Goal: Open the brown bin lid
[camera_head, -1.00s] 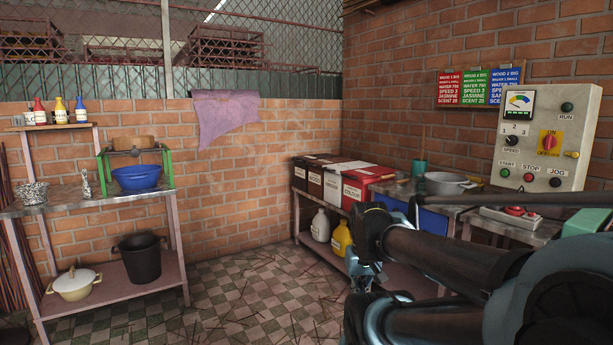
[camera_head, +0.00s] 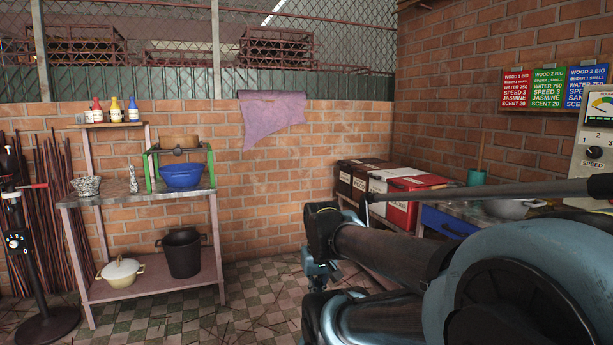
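A row of lidded bins stands on the right shelf against the brick wall. The two farthest are dark, brown to black, with flat lids that look shut; the far one (camera_head: 344,179) and the one beside it (camera_head: 359,190) carry pale labels. I cannot tell for sure which is the brown bin. My arm reaches in from the right and partly covers the row's lower part. My gripper (camera_head: 316,274) appears small at the arm's end, lower and left of the bins, seemingly apart from them; its fingers are unclear.
The left shelf holds a blue bowl (camera_head: 182,176), a black bucket (camera_head: 182,255) and a lidded pot (camera_head: 120,272). A black stand (camera_head: 46,320) is at the far left. A control panel (camera_head: 597,150) is at the right edge. Tiled floor between the shelves is open.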

